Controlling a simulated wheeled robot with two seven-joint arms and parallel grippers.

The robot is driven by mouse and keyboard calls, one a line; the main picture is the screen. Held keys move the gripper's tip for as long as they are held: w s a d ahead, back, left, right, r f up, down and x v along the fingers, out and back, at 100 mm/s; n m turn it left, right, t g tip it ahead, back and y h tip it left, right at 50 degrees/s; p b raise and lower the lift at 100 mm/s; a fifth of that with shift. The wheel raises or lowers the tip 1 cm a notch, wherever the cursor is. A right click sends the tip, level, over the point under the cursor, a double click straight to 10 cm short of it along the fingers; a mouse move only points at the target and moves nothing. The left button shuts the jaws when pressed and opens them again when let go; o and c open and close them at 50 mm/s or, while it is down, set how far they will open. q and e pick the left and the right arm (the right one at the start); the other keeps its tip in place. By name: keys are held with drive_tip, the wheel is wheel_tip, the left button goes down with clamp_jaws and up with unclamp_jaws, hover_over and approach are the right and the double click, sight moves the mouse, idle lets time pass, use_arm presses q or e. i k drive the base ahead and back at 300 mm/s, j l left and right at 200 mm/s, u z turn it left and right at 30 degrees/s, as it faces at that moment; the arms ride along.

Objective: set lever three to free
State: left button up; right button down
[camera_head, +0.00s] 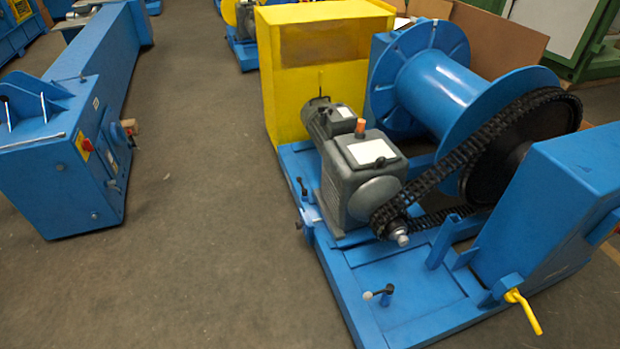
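Several small levers show on the blue machine base (400,268). Another small dark lever (301,186) stands on the left edge beside the grey gearbox (362,180). A small fitting (299,225) sits just below it on the same edge. A yellow handle (523,311) hangs at the near right corner, angled down to the right. I see no numbers or position labels, so I cannot tell which is lever three. Neither gripper is in view.
A black chain (440,172) runs from the gearbox shaft to a large sprocket on the blue drum (437,90). A yellow box (310,65) stands behind the gearbox. A blue beam with a control box (75,150) stands at left. The grey floor (205,200) between is clear.

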sight(304, 191)
drive_tip(key=i+j+z, duration=0.3)
drive_tip(key=j, duration=0.25)
drive_tip(key=i+j+z, duration=0.3)
drive_tip(key=j, duration=0.4)
drive_tip(key=i+j+z, duration=0.1)
drive_tip(key=j, duration=0.25)
drive_tip(key=i, duration=0.1)
